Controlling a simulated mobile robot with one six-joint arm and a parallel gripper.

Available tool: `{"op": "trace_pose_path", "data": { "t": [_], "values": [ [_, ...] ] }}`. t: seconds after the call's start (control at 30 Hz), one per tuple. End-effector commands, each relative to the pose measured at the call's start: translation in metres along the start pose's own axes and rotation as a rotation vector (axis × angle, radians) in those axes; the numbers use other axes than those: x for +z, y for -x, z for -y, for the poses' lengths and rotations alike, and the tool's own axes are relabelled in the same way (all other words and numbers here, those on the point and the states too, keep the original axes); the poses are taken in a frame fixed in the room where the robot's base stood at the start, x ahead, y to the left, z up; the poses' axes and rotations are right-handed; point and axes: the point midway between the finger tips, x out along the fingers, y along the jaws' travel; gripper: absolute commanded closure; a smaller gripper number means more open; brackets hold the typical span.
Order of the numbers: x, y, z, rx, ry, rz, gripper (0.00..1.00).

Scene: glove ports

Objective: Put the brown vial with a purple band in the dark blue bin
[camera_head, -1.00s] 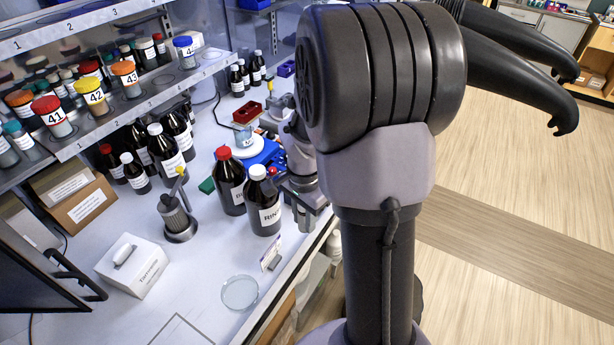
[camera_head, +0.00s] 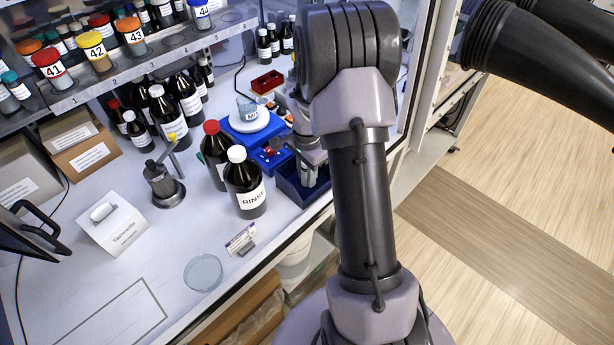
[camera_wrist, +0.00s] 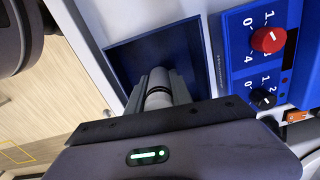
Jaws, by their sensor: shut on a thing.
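The dark blue bin (camera_head: 290,186) stands at the front edge of the bench, right of the large brown bottles. It also shows in the wrist view (camera_wrist: 125,58), open towards the camera. My gripper (camera_head: 312,178) is at the bin, partly hidden by my arm in the head view. In the wrist view my gripper (camera_wrist: 158,88) is over the bin, its jaws shut on a small cylindrical thing (camera_wrist: 158,97), apparently the vial. Only its end shows, greyish with a dark ring; no purple band can be made out.
A blue stirrer (camera_head: 245,122) with a beaker stands behind the bin; its red knob (camera_wrist: 268,39) is close to my gripper. The RINSE bottle (camera_head: 244,183) and a red-capped bottle (camera_head: 214,150) stand left of the bin. A glass dish (camera_head: 203,272) lies at the front.

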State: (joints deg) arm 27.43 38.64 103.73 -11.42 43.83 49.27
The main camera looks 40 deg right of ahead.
Motion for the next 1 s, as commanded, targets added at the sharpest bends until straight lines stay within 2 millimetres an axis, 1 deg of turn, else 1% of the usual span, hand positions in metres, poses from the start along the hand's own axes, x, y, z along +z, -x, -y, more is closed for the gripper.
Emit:
{"op": "trace_pose_path", "data": {
  "t": [0.03, 0.2, 0.33, 0.37, 0.4, 0.43, 0.47, 0.7, 0.77, 0.87, 1.0],
  "values": [
    [0.0, -0.002, 0.0, -0.001, 0.0, -0.001, 1.0],
    [0.0, -0.001, 0.001, -0.002, 0.0, -0.001, 1.0],
    [0.0, -0.006, 0.001, -0.002, 0.001, -0.001, 1.0],
    [0.0, -0.004, 0.001, -0.002, 0.001, -0.001, 0.68],
    [0.0, -0.004, 0.001, -0.002, 0.001, -0.001, 0.6],
    [0.0, -0.004, 0.001, -0.002, 0.001, -0.001, 0.54],
    [0.0, -0.004, 0.001, -0.002, 0.001, -0.001, 0.52],
    [0.0, -0.004, 0.001, -0.002, 0.001, -0.001, 0.52],
    [0.0, -0.001, 0.001, -0.002, 0.001, -0.001, 0.52],
    [-0.001, 0.015, 0.001, -0.005, 0.001, -0.003, 0.52],
    [-0.001, 0.057, 0.002, -0.006, 0.001, -0.004, 0.52]
  ]
}}
